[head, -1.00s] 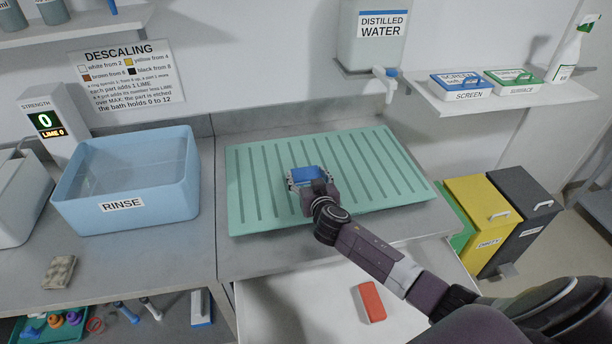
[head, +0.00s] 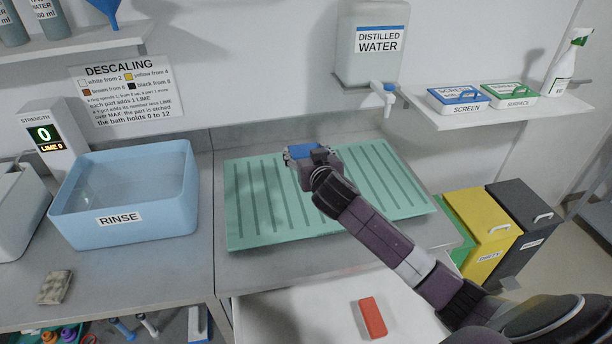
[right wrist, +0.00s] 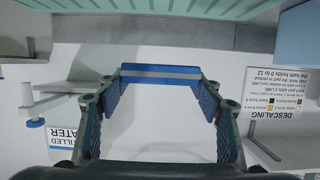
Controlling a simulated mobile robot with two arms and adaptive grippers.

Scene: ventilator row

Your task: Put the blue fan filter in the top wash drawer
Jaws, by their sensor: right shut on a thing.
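The blue fan filter (head: 305,151) is a flat blue piece in my right gripper (head: 303,155), raised over the back part of the green ribbed mat. In the right wrist view the filter (right wrist: 160,75) shows edge-on as a blue bar between the two fingertips (right wrist: 160,80), which are shut on it. A white surface (head: 290,312), which looks like a pulled-out drawer, lies below the front edge of the bench, with a red block (head: 372,317) on it. I cannot read a label on it. My left gripper is not in view.
The green ribbed mat (head: 245,225) lies empty on the bench. A blue RINSE tub (head: 120,220) stands left, with a beige sponge-like block (head: 55,287) in front. A distilled water tank (head: 372,45) hangs behind. Yellow (head: 480,230) and black bins (head: 525,215) stand right.

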